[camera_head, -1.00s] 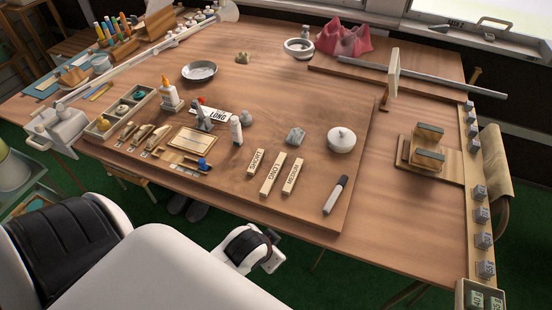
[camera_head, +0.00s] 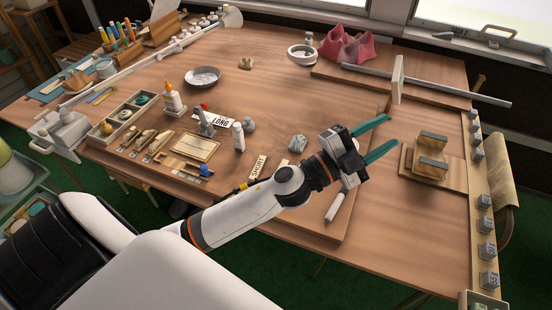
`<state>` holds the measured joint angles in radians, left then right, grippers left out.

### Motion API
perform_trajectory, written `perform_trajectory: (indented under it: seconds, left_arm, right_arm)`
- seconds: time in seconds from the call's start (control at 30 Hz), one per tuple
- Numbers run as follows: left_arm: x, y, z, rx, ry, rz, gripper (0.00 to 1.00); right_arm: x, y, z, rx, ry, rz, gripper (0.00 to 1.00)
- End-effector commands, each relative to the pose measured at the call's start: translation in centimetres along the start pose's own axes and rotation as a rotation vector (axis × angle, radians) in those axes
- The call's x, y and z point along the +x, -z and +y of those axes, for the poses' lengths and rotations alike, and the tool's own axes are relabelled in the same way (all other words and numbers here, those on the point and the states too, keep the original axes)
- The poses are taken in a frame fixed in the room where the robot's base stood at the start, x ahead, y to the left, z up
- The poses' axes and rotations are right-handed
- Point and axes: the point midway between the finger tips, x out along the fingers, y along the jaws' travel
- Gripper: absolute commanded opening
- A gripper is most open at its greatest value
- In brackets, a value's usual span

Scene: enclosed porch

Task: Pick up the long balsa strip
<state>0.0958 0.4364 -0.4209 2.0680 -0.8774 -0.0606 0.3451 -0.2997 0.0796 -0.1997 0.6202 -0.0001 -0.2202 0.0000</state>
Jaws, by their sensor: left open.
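The long balsa strip (camera_head: 284,163) lies on the board in the middle of the table; only its far end shows, and my left arm hides the rest. The strip marked SHORT (camera_head: 258,167) lies just left of it. The third strip is hidden behind my arm. My left gripper (camera_head: 389,133) is open and empty, with teal fingers pointing right. My right gripper is not in view.
A grey lump (camera_head: 297,143) sits just beyond the strips. A wooden block stand (camera_head: 427,157) is right of the gripper, with several small grey cubes along the right edge. A card reading LONG (camera_head: 219,121) lies further left.

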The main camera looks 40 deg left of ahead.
Motion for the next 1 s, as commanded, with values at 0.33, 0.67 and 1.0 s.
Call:
perform_trajectory:
  seconds: [0.33,0.67,1.0]
  left_arm:
    - [-0.4,-1.4,-7.6,0.590,0.701,-0.648,0.44]
    - [-8.8,14.7,-1.7,0.916,1.679,-0.473,0.44]
    - [-13.1,19.8,4.7,0.908,2.030,-0.207,0.44]
  right_arm:
    - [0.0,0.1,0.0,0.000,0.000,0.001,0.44]
    - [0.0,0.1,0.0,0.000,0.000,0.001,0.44]
    - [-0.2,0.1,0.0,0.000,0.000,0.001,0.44]
